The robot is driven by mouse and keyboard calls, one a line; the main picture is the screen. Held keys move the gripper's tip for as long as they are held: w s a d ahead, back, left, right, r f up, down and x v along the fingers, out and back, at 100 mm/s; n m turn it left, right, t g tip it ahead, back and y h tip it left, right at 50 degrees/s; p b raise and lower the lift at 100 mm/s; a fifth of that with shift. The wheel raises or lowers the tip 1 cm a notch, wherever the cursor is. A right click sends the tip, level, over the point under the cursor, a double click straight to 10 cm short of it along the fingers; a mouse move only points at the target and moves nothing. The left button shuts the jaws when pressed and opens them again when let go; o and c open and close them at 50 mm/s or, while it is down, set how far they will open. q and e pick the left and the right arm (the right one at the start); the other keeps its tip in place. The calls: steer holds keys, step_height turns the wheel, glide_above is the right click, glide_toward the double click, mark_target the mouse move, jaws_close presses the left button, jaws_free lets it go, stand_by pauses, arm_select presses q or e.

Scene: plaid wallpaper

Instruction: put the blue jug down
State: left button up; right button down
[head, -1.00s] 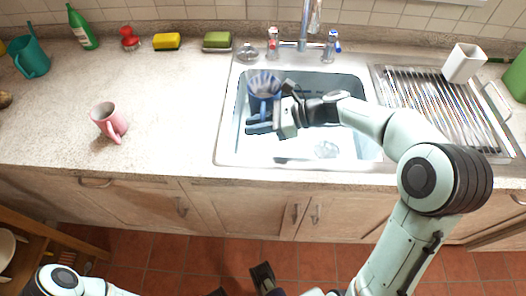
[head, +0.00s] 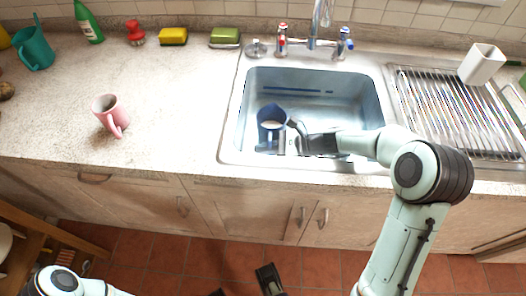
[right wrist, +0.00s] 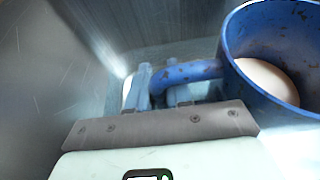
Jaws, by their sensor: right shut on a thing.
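The blue jug (head: 270,112) is inside the metal sink (head: 230,150), in its near left part. Its open top faces up, and something pale shows inside it. My right gripper (head: 284,142) is shut on the jug's handle from the right. In the right wrist view the fingers (right wrist: 160,88) close around the blue handle, and the jug (right wrist: 240,85) stands at the right with a pale rounded thing inside. Whether its base touches the sink floor I cannot tell. My left gripper (head: 244,284) shows only partly at the bottom edge, its dark fingers apart and empty.
A pink mug (head: 110,114) stands on the counter left of the sink. The tap (head: 318,28) rises behind the sink. A white cup (head: 482,63) stands on the ribbed drainer (head: 440,110) at right. Sponges and a green bottle (head: 88,22) line the back.

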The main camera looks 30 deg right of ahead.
steer(key=shift+r, duration=0.1)
steer(key=c, duration=1)
jaws_free()
steer(key=shift+f, duration=0.2)
steer(key=shift+c, duration=0.2)
steer(key=shift+r, duration=0.15)
steer(key=shift+s+d+r, duration=0.1)
steer(key=shift+d+r, duration=0.05)
steer(key=shift+d, duration=0.05)
arm_select(q)
steer(key=shift+s+d+r+g+p, duration=0.2)
steer(key=shift+s+r+g+p, duration=0.2)
steer(key=shift+s+r+p, duration=0.6)
arm_select(e)
steer(key=v, duration=1.1)
steer(key=shift+d, duration=0.2)
arm_select(q)
steer(key=shift+w+r, duration=0.1)
steer(key=shift+w, duration=0.05)
arm_select(e)
steer(key=shift+s+r, duration=0.1)
steer(key=shift+s, duration=0.05)
arm_select(q)
steer(key=shift+r, duration=0.1)
arm_select(e)
steer(key=shift+r, duration=0.1)
